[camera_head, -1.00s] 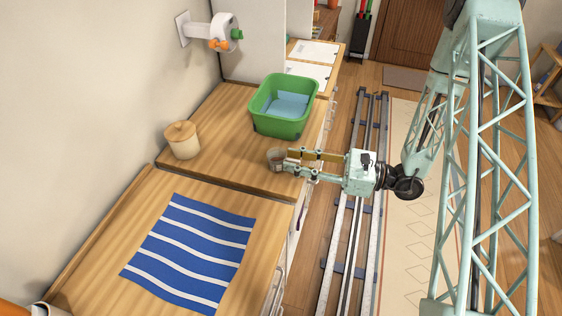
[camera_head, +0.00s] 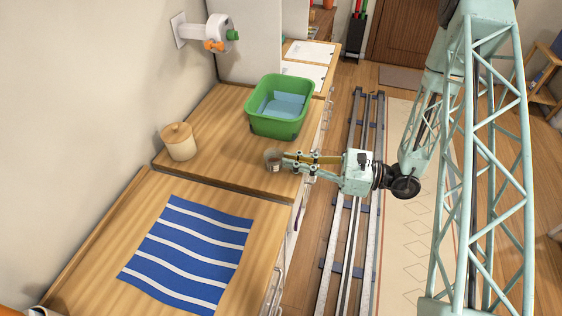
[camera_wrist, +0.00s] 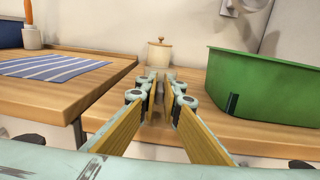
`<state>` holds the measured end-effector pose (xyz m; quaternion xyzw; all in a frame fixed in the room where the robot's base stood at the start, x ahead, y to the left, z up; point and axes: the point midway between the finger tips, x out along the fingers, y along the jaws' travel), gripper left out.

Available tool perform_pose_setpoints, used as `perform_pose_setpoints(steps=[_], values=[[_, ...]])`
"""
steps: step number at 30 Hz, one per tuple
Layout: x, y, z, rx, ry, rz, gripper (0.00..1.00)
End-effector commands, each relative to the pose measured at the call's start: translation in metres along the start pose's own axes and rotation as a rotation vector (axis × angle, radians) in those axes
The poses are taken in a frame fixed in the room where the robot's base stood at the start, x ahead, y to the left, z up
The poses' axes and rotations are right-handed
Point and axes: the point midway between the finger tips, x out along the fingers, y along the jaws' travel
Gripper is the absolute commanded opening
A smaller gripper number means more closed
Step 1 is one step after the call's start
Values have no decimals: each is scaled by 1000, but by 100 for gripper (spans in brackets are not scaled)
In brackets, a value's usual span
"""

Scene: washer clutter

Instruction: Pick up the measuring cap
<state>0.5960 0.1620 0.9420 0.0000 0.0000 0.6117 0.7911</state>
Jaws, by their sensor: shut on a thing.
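The measuring cap (camera_head: 271,158) is a small, clear greyish cup near the right edge of the wooden counter, in front of the green basin. My gripper (camera_head: 287,161) reaches in from the right, and its fingertips are shut on the near side of the cap. The cap looks upright, at about counter height; I cannot tell whether it touches the counter. In the wrist view my gripper (camera_wrist: 161,88) has its fingers close together at the tips, and they mostly hide the cap.
The green basin (camera_head: 259,119) with blue water stands just behind the cap. A lidded wooden jar (camera_head: 181,147) stands to the left. A blue-and-white striped cloth (camera_head: 188,254) lies on the nearer counter. The counter between jar and cap is clear.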

Motion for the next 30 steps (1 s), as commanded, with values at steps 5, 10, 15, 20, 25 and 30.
perform_pose_setpoints(steps=[5, 10, 15, 20, 25, 30], values=[[0, 0, 1, 0, 0, 0, 0], [0, 0, 5, 0, 0, 0, 0], [0, 0, 14, 0, 0, 0, 0], [0, 0, 26, -2, 0, 0, 0], [-4, 3, 36, 1, 0, -2, 0], [-19, 16, 38, 2, 0, -2, 0]])
